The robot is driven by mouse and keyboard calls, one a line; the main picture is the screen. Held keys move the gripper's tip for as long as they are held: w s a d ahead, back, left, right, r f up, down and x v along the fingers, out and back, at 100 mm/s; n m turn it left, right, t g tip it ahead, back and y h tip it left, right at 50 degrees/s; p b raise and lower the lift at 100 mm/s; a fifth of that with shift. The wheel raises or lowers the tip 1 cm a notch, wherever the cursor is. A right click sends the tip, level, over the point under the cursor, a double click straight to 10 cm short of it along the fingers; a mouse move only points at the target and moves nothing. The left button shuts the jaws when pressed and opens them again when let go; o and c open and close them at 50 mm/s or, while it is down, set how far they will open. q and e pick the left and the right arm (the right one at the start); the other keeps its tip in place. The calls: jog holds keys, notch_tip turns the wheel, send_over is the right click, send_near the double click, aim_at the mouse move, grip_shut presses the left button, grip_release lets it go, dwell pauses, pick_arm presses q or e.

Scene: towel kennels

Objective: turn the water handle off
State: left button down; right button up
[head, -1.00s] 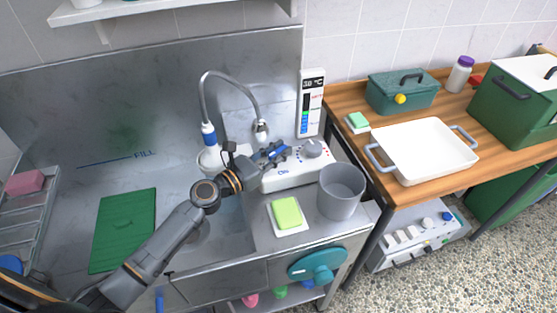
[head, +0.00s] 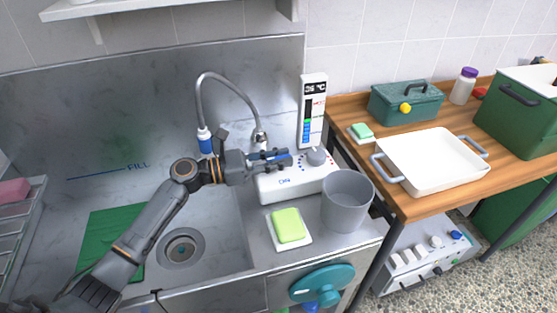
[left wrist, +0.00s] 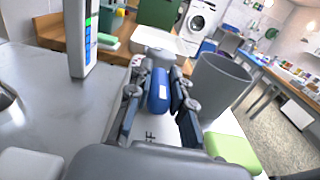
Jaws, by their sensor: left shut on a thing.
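The water handle (head: 283,157) is a small blue lever on top of a white control box (head: 312,181) marked "ON" on its front. In the head view, my left gripper (head: 272,159) reaches in from the left, its fingers around the handle. The left wrist view shows the blue handle (left wrist: 158,88) between the two dark fingers (left wrist: 160,105), shut on it. The fingers hide part of the lever, and an "F" shows on the box below. A hose faucet (head: 232,80) arches behind the gripper; no flow of water is clear. My right gripper is out of view.
A grey bucket (head: 346,203) and a green sponge (head: 288,226) are in front of the box. The sink drain (head: 181,250) lies below my arm.

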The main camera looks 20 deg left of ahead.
pick_arm(q)
jog(key=c, duration=1.2)
grip_release()
jog(key=shift+d, duration=0.1)
jog(key=v, duration=1.2)
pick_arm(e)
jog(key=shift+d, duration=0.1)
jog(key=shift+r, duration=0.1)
